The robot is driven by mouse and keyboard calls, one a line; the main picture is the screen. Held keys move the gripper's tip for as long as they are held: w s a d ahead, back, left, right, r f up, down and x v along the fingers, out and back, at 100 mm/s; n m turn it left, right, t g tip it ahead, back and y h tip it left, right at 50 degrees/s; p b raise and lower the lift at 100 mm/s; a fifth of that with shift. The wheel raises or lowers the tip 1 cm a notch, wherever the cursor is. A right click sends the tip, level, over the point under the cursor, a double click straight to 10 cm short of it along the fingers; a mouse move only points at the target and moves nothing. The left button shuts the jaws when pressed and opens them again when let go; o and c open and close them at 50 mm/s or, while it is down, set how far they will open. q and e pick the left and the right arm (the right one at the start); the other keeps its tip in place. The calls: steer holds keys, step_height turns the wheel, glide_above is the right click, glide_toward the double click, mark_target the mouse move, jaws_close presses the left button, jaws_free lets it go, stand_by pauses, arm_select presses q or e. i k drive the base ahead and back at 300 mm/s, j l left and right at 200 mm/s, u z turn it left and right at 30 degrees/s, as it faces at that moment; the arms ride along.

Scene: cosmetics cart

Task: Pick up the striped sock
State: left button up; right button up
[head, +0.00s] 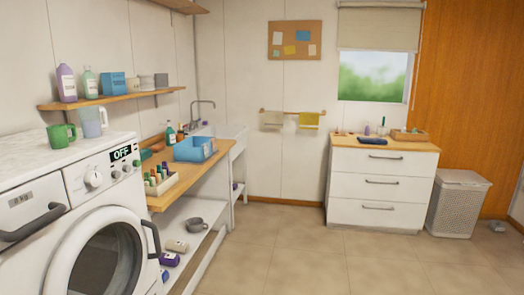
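I cannot make out a striped sock in the head view. A small grey item (497,226) lies on the floor at the far right, too small to identify. A dark blue folded item (372,141) lies on top of the white drawer cabinet (372,187); no stripes show on it. Neither of my grippers is in view.
A washing machine (100,250) stands at the left, its display reading OFF. Beside it, a wooden counter (172,190) holds a blue bin (195,150) and bottles, with a low shelf below. A lidded grey hamper (457,205) stands right of the cabinet. The middle floor is clear.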

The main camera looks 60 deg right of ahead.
mark_target(205, 145)
steer(key=z, duration=1.55)
steer(key=j+u, duration=0.15)
steer(key=u, duration=2)
steer(key=z, duration=2.2)
steer(key=i+l+z, duration=0.2)
steer(key=i, duration=0.4)
steer(key=i+z, duration=0.1)
steer(key=i, duration=2.25)
